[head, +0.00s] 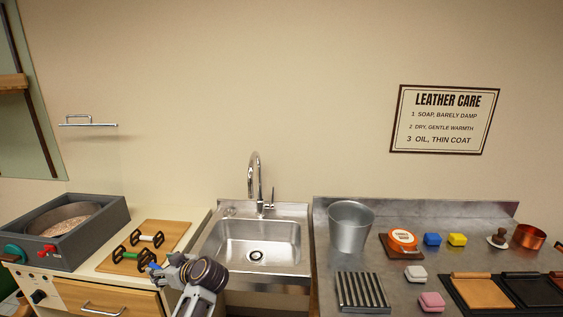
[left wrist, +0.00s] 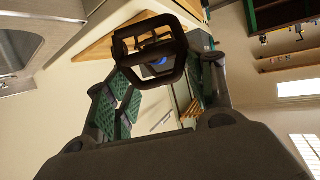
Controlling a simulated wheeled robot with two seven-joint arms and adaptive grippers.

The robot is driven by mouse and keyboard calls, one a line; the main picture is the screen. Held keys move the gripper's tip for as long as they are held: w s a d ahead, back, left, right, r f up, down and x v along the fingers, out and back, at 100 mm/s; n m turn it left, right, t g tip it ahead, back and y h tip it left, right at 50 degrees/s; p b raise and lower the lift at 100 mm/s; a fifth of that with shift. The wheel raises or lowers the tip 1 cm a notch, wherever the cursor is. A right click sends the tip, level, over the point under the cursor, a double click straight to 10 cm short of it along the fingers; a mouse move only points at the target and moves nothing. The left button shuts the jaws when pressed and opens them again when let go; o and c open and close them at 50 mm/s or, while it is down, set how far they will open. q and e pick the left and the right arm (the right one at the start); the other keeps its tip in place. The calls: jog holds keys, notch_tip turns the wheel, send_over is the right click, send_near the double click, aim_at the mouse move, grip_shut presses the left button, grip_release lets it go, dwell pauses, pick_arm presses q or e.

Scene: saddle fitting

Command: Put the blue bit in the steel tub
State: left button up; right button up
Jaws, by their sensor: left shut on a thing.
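The blue bit (head: 154,266) shows as a small blue patch at my left gripper's tips, by the front right of the wooden board. In the left wrist view its dark angular ring stands between the fingers, with a bit of blue (left wrist: 160,61) seen through it. My left gripper (head: 163,270) is shut on this bit. Most of the bit is hidden in the head view. A steel tub (head: 350,230), bucket-shaped and open at the top, stands on the steel counter right of the sink. My right gripper is not in view.
The sink (head: 257,235) with a tall tap (head: 256,180) lies between board and tub. A slatted rack (head: 362,292) and an orange tin (head: 403,239) are near the tub.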

pick_arm(q)
jog(key=s+d+f+m+t+h, duration=0.7)
jog(key=s+d+f+m+h, duration=0.3)
jog(key=d, duration=0.4)
jog(key=shift+s+f+m+h, duration=0.3)
jog(key=shift+s+m+h, duration=0.2)
jog(key=shift+m+h, duration=0.5)
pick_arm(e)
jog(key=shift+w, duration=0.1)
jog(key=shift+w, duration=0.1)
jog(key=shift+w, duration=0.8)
